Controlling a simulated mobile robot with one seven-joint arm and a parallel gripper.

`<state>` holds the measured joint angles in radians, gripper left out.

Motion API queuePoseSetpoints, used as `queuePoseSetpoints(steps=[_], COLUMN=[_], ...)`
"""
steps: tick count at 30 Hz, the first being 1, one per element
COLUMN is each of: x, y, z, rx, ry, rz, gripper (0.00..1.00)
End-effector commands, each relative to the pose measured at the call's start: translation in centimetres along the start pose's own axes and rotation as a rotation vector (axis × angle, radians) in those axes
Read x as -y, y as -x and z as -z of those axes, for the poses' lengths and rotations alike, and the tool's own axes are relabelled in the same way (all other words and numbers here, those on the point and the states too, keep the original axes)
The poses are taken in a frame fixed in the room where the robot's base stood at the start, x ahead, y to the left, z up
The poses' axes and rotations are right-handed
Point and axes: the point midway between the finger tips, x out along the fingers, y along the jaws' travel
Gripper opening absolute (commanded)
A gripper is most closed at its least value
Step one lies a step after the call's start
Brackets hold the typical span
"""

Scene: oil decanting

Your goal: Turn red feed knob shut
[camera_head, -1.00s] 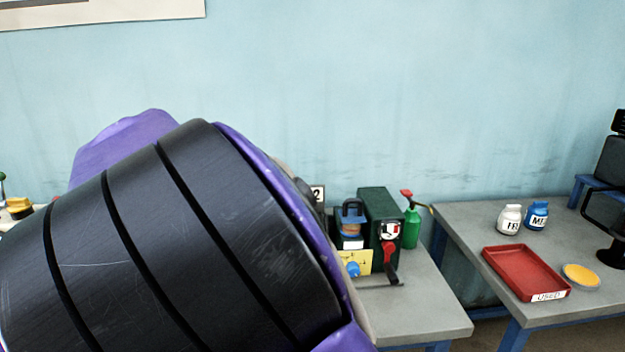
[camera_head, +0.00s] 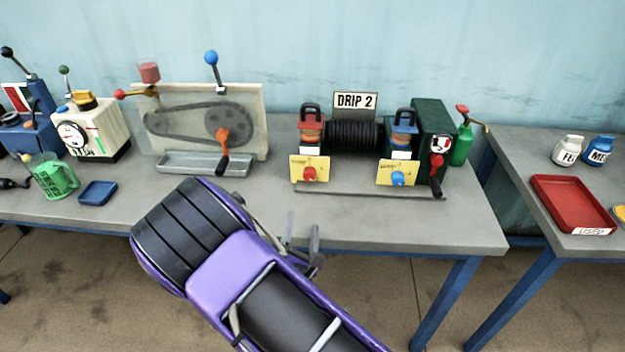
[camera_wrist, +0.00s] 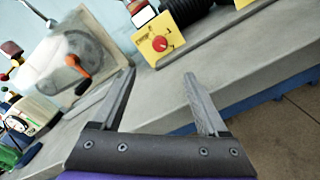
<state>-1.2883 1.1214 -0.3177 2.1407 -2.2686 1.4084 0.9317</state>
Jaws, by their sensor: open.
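The red feed knob (camera_head: 309,174) sits on a yellow plate (camera_head: 300,162) at the left end of the DRIP 2 unit. In the wrist view the red knob (camera_wrist: 160,43) shows near the top, on its yellow plate, beyond the fingertips. My gripper (camera_wrist: 158,75) is open and empty, with its two fingers spread apart. In the head view my gripper (camera_head: 302,240) is by the table's front edge, below and in front of the red knob, apart from it. A blue knob (camera_head: 397,179) sits on a second yellow plate to the right.
A belt-drive panel with an orange handle (camera_head: 223,150) stands left of the unit. A green crank box (camera_head: 433,125) and green oil can (camera_head: 462,140) stand at its right. A low rail (camera_head: 370,193) runs along the unit's front. The grey tabletop before it is clear.

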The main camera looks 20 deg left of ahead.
Motion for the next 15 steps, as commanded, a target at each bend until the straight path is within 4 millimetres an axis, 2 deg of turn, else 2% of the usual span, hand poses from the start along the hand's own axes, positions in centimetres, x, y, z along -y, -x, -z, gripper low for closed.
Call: queuePoseSetpoints(steps=[5,15], x=[0.0,0.0], y=[-2.3,-9.8], z=[-0.1,-0.1], rx=[0.003,0.006], ry=[-0.001,-0.001], rz=[-0.001,-0.001], gripper=[0.77,0.77])
